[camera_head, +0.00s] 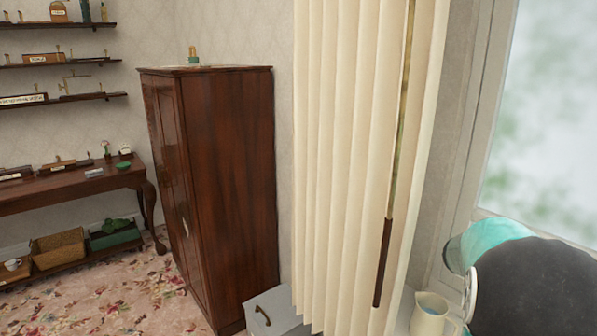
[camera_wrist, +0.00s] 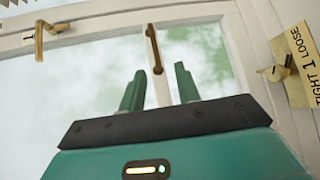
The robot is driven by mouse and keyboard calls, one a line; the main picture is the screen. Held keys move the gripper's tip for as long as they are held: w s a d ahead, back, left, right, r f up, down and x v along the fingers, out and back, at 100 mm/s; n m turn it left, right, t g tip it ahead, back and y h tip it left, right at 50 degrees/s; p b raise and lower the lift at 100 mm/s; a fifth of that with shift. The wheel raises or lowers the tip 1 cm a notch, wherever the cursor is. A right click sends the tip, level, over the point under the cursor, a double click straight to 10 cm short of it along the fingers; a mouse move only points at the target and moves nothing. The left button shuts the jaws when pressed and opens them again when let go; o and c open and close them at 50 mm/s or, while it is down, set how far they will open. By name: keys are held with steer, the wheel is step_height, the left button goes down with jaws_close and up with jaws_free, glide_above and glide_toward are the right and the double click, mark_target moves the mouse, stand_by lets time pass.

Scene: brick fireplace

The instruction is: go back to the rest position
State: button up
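My gripper (camera_wrist: 158,88) shows in the wrist view with its two green fingers spread apart and nothing between them. It points up at a white-framed window (camera_wrist: 85,70). A brass window handle (camera_wrist: 154,50) stands behind the gap between the fingers, farther off along the frame bar. In the head view, part of my teal and black arm shows at the lower right in front of the window, and the gripper's fingers are out of that view.
A cream pleated curtain (camera_head: 345,150) hangs left of the window, with a dark-handled rod (camera_head: 383,262) against it. A cream jug (camera_head: 429,312) stands close to my arm. A wooden wardrobe (camera_head: 225,180), a grey box (camera_head: 275,308) and a side table (camera_head: 70,190) stand left. Patterned floor lies open at lower left.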

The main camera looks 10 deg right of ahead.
steer(key=s+a+f+t+y, duration=0.1)
steer(key=a+y, duration=0.4)
steer(key=a, duration=1)
steer(key=s+a+f+n+t+y, duration=0.1)
steer(key=s+a+t+y, duration=0.2)
steer(key=a, duration=1.2)
steer(key=s+a+n+t+y, duration=0.1)
steer(key=s+a+t+y, duration=0.2)
steer(key=a, duration=1.2)
steer(key=t+y, duration=0.3)
steer(key=y, duration=0.1)
steer(key=shift+a+f+t, duration=0.3)
steer(key=shift+f+t, duration=0.1)
steer(key=shift+s+d, duration=0.15)
steer(key=shift+d, duration=0.05)
